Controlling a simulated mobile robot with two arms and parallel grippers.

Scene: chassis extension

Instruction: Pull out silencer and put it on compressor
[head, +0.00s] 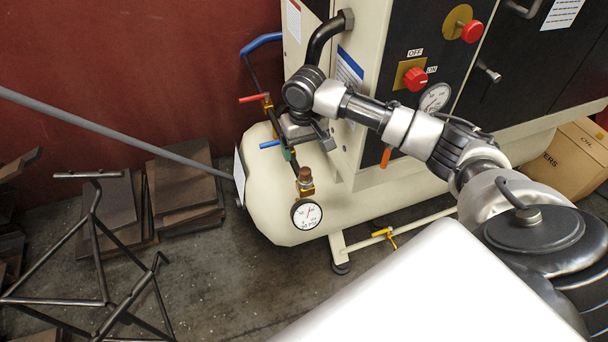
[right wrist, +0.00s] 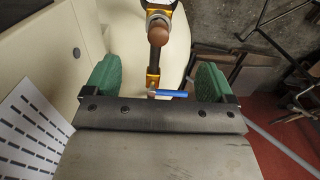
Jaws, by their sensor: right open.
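A small brown cylindrical piece (head: 305,174), which looks like the silencer, sits upright in a brass fitting above a pressure gauge (head: 306,214) on the end of the cream compressor tank (head: 270,205). In the right wrist view the brown piece (right wrist: 158,33) shows beyond the fingers, apart from them. My right gripper (head: 305,143) is at the tank's end near the valve fittings, above and behind the brown piece. My left gripper is not in view.
The compressor's control cabinet (head: 375,80) stands close beside my right gripper. Blue-, red- and orange-handled valves crowd the fittings. A black metal frame (head: 95,250), brown plates (head: 185,188) and a long grey rod (head: 120,130) are at the left. A cardboard box (head: 570,160) stands at the right.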

